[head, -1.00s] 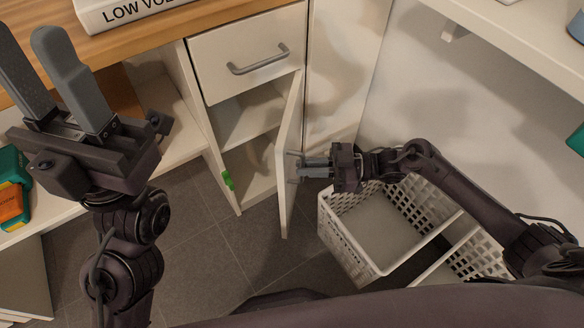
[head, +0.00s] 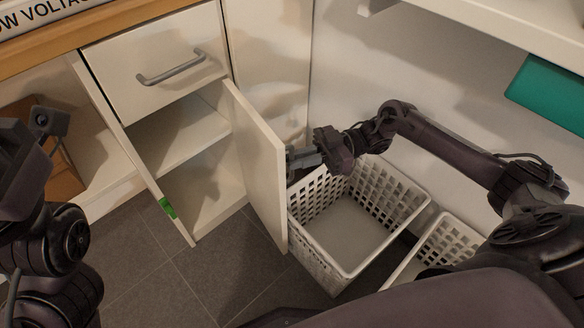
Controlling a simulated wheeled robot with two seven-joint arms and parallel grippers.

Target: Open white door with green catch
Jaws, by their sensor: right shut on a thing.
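The white door (head: 258,165) of the low cabinet stands wide open, swung out to the right on its right side. The green catch (head: 167,208) sits on the front edge of the cabinet's left side panel, apart from the door. My right gripper (head: 297,160) is at the door's outer face and shut on the door's handle, which is mostly hidden by the fingers and the door. My left gripper shows only in part at the left edge (head: 22,165), with its fingertips out of frame.
The open cabinet (head: 180,135) shows a shelf and empty room inside. A closed drawer with a grey handle (head: 172,68) is above. White baskets (head: 345,270) stand on the floor right of the door. A teal object (head: 548,92) is on the right. Tiled floor in front is clear.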

